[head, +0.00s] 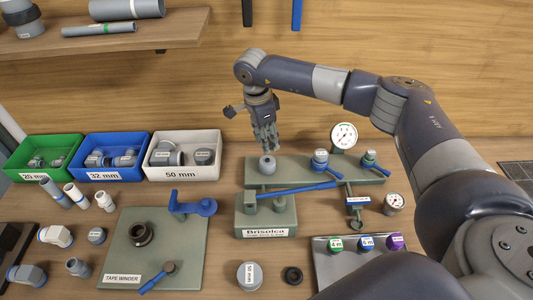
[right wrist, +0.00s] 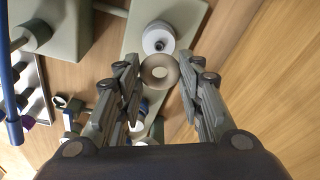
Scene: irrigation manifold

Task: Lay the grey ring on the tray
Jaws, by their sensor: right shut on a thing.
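In the head view my right gripper (head: 266,146) points down above the left end of the green manifold block, over a grey round fitting (head: 268,165); the ring cannot be made out there. The fitting also shows just beyond the ring in the wrist view (right wrist: 158,38). The grey tray (head: 325,270) lies at the front right, with green, blue and purple caps on it. My left gripper is out of view.
The manifold block (head: 300,172) carries blue-handled valves and a gauge (head: 344,137). A Brisolca block (head: 266,222) with a blue lever stands in front. A black ring (head: 292,275) and a 50 mm cap (head: 250,275) lie left of the tray. Bins (head: 115,175) stand at left.

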